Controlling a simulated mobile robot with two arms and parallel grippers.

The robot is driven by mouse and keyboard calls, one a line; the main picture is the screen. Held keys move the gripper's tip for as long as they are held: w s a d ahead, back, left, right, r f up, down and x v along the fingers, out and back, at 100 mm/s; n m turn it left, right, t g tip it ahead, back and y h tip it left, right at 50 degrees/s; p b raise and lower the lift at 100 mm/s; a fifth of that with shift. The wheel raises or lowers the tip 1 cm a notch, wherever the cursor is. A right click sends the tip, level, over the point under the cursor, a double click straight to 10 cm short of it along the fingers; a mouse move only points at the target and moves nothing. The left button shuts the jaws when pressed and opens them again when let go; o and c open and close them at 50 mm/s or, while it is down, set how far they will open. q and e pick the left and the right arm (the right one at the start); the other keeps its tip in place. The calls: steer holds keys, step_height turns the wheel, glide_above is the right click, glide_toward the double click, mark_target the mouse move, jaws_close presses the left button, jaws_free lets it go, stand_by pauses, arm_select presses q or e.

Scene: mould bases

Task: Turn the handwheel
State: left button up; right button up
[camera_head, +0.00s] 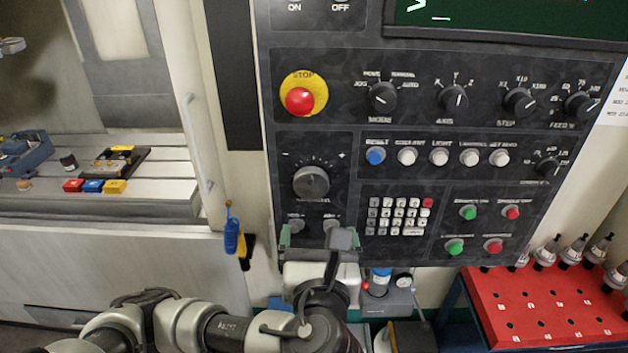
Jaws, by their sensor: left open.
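The handwheel (311,182) is a round dark grey knob on the black control panel. A dial scale with minus and plus marks arcs above it. My left gripper (315,236) is just below the handwheel at the panel's lower edge, pointing up. Its two fingers are open and apart, one at each side, with nothing seen between them. In the picture there is a gap between the fingertips and the handwheel. My right gripper is not in view.
The panel (345,95) carries a red stop button (299,101), selector knobs, coloured buttons and a keypad (400,216). A red rack (540,310) with tool holders stands lower right. A blue brush-like item (233,236) hangs left of the panel. A machine bed with coloured blocks lies further left.

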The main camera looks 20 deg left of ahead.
mark_target(311, 189)
arm_select(q)
steer(key=shift+m, duration=0.4)
steer(key=w+a, duration=0.1)
steer(key=w, duration=0.1)
steer(key=w+a+r+p, duration=0.1)
steer(key=w, duration=0.2)
steer(key=w+a+r, duration=0.1)
steer(key=w, duration=0.1)
steer(key=shift+w+a, duration=0.3)
steer(key=shift+w, duration=0.1)
steer(key=shift+w+a+p, duration=0.2)
steer(key=shift+w+p, duration=0.1)
steer(key=shift+w, duration=0.2)
steer(key=shift+f, duration=0.1)
steer(key=c, duration=0.9)
